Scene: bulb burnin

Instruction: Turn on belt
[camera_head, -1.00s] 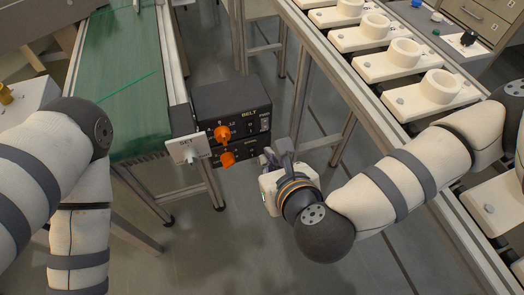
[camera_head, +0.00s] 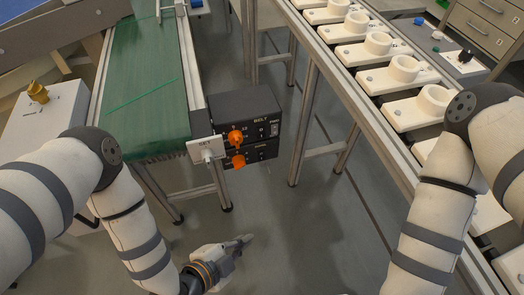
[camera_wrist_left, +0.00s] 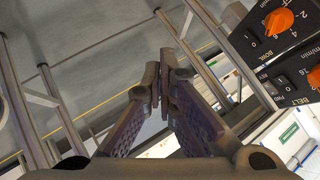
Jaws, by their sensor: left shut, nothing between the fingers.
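The black control box (camera_head: 235,108) hangs beside the green conveyor belt (camera_head: 150,85). Its upper panel carries the belt controls: an orange knob (camera_head: 235,137) and a small black rocker switch (camera_head: 262,132). A second orange knob (camera_head: 238,161) is on the lower panel. My left gripper (camera_head: 246,241) is shut and empty, below and in front of the box, touching nothing. My right gripper is out of view.
A white SET plate (camera_head: 207,149) sticks out left of the panels. Conveyor legs (camera_head: 218,185) stand below it. A rail with white holders (camera_head: 403,69) runs along the right. The floor (camera_head: 310,235) between is clear.

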